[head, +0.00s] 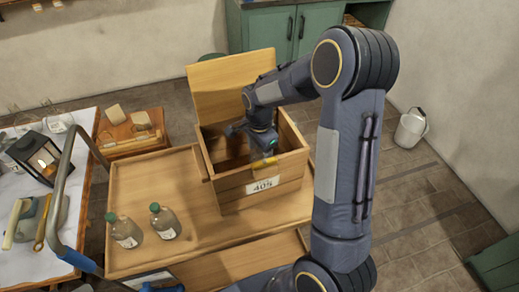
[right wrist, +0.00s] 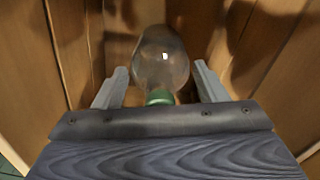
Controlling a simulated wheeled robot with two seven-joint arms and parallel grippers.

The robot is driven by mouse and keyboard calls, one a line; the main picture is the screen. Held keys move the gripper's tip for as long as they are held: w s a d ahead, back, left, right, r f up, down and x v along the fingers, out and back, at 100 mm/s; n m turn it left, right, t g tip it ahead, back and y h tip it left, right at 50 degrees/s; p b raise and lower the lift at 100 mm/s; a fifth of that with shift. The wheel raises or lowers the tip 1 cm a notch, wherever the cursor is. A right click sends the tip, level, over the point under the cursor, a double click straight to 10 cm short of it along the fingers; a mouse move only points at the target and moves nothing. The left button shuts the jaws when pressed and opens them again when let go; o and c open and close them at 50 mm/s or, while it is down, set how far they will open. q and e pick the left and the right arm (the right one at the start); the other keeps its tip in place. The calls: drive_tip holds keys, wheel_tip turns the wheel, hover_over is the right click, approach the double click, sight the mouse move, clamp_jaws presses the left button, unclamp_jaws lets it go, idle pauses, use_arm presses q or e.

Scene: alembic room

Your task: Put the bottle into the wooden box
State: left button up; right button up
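The wooden box (head: 230,193) stands on a wooden cart top with its lid (head: 232,84) raised; its front label seems to read 405. My right gripper (head: 264,150) reaches down into the box's opening. In the right wrist view, a clear bottle (right wrist: 162,58) with a green cap lies between the spread fingers of my right gripper (right wrist: 160,85), cap toward the palm. Gaps show on both sides of the bottle, and wooden walls surround it. Whether the bottle rests on the box floor is unclear. My left gripper is not in view.
Two more green-capped bottles (head: 125,231) (head: 164,222) stand on the cart top (head: 150,185), left of the box. A blue-and-grey handle (head: 80,258) rises at the cart's left. A table (head: 20,262) with a lantern (head: 35,158) is at left. A white bucket (head: 410,128) stands on the floor.

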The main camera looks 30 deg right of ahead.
drive_tip(key=shift+o, duration=1.4)
wheel_tip(320, 180, up, 12)
drive_tip(key=shift+r, duration=0.1)
drive_tip(key=s+a+r+n+t+y, duration=0.1)
drive_tip(key=s+a+n+t+y, duration=0.1)
drive_tip(key=s+a+n, duration=0.2)
drive_tip(key=s+a+r+n+t+y, duration=0.1)
drive_tip(key=s+a+n+t, duration=0.2)
drive_tip(key=s+n, duration=0.8)
drive_tip(key=s+a, duration=0.1)
drive_tip(key=s, duration=0.6)
drive_tip(key=shift+s+a+r+t+y, duration=0.25)
drive_tip(key=shift+a+t+y, duration=0.05)
drive_tip(key=shift+y, duration=0.1)
drive_tip(key=shift+c, duration=0.3)
